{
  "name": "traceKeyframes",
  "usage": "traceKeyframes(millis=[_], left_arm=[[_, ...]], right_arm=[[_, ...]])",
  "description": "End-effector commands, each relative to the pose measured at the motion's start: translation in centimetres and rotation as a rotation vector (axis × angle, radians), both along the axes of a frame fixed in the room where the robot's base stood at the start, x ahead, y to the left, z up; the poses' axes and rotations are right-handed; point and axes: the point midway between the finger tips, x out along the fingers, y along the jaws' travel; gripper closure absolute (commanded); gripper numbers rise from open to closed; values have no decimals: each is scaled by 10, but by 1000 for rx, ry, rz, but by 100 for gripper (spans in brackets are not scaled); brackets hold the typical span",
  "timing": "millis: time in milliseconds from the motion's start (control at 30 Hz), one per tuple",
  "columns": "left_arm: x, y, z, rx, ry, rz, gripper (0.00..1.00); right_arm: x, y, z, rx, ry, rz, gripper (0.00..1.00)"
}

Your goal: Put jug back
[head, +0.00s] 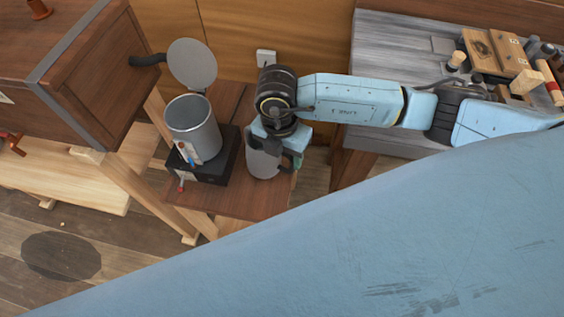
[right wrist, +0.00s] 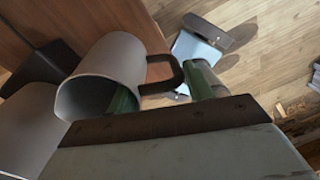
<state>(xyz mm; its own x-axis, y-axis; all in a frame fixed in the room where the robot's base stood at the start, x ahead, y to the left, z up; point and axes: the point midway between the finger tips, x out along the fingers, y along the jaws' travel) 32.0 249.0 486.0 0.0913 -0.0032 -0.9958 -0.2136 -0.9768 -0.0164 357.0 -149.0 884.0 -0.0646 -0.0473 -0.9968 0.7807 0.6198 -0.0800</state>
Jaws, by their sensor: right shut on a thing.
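The grey jug (head: 263,163) is at the right part of a small brown table, upright or nearly so. My right gripper (head: 276,150) is shut on it from above and hides its upper part. In the right wrist view the jug (right wrist: 118,62) shows its open mouth and dark handle (right wrist: 163,76), with the green fingers of my right gripper (right wrist: 163,90) at the handle side. I cannot tell whether the jug touches the table. My left gripper is not in view.
The small table (head: 240,203) has bare wood in front. A grey bench (head: 400,55) with wooden tools is at right, a wooden cabinet (head: 90,75) at left.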

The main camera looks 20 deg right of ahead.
Motion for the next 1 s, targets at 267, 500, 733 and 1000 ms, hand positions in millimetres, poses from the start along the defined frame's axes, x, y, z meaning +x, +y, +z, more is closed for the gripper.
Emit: traceKeyframes(millis=[267, 500, 733, 1000], left_arm=[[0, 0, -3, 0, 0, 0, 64], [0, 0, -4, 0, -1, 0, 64], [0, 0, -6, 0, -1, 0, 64], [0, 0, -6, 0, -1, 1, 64]], right_arm=[[0, 0, -28, 1, 1, 1, 96], [1, 0, -40, 1, -3, 2, 96], [1, 0, -43, 1, -3, 2, 96], [0, 0, -43, 0, -1, 2, 27]])
